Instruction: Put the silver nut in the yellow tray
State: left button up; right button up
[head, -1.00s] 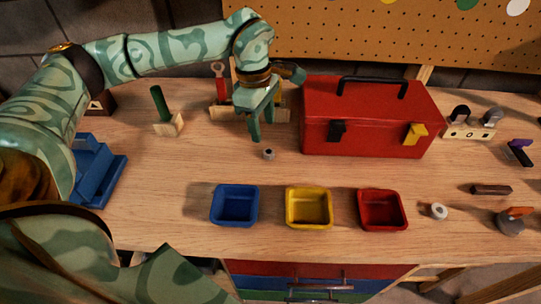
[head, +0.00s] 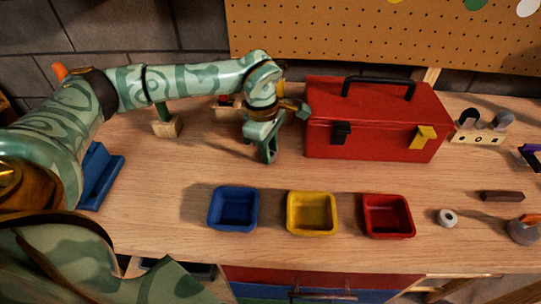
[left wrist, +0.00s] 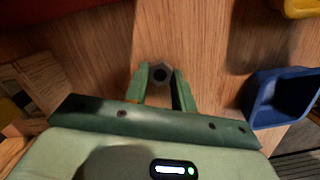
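The silver nut (left wrist: 160,74) shows in the left wrist view as a small grey hexagonal ring between the tips of my left gripper (left wrist: 162,82). Both fingers appear to touch its sides. In the head view my left gripper (head: 268,152) points down at the wood bench, left of the red toolbox, and hides the nut. Any lift off the bench cannot be made out. The yellow tray (head: 312,233) stands empty in front and to the right of the gripper. My right gripper is not in view.
A blue tray (head: 233,226) and a red tray (head: 389,233) flank the yellow one. The red toolbox (head: 375,123) stands close right of my left gripper. A light metal ring (head: 447,218) lies right of the red tray. The bench between gripper and trays is clear.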

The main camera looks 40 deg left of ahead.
pick_arm(q)
grip_shut()
